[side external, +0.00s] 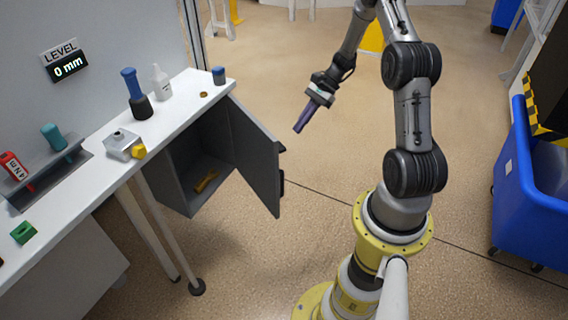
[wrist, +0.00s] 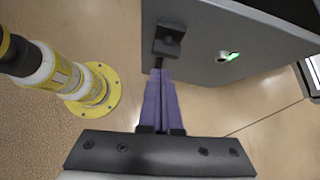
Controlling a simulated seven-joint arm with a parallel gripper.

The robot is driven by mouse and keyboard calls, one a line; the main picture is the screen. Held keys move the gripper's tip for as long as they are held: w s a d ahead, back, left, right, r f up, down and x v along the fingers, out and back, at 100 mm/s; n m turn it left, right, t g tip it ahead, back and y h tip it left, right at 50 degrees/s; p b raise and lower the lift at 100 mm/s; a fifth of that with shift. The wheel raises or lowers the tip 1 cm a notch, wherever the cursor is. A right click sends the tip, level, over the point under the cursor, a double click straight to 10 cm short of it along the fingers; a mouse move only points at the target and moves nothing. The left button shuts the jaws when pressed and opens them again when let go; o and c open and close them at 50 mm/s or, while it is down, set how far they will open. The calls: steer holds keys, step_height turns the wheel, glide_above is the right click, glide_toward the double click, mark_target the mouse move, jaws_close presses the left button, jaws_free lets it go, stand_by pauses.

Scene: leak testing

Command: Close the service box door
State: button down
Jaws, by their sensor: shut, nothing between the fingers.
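The grey service box (side external: 180,185) hangs under the white bench, with its door (side external: 257,160) standing wide open toward my arm. A black handle (side external: 282,183) sits on the door's free edge. My gripper (side external: 298,129) is shut and empty, its purple fingers pointing down just right of and above the door's top corner. In the wrist view a grey panel, seemingly the door (wrist: 215,35), fills the upper right. A black fitting (wrist: 170,40) on it lies just beyond my fingertips (wrist: 161,73). I cannot tell whether they touch.
A yellow part (side external: 206,181) lies inside the box. A blue bin (side external: 530,190) stands at far right. Floor beyond the door is clear.

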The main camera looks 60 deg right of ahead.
steer(key=s+d+f+m, duration=0.2)
steer(key=s+f, duration=0.2)
steer(key=w+a+f, duration=0.5)
steer(key=a+f, duration=0.1)
steer(key=a, duration=0.4)
steer(key=shift+w+f+y, duration=0.25)
steer(key=shift+f+y, duration=0.05)
steer(key=shift+f, duration=0.05)
steer(key=w+a+m+t+h, duration=0.2)
steer(key=w+a+m+t, duration=0.1)
steer(key=w+a, duration=1.4)
steer(key=w+m, duration=0.1)
steer(key=w, duration=0.2)
steer(key=shift+m+h, duration=0.3)
steer(key=shift+s+a, duration=0.1)
steer(key=shift+s, duration=0.05)
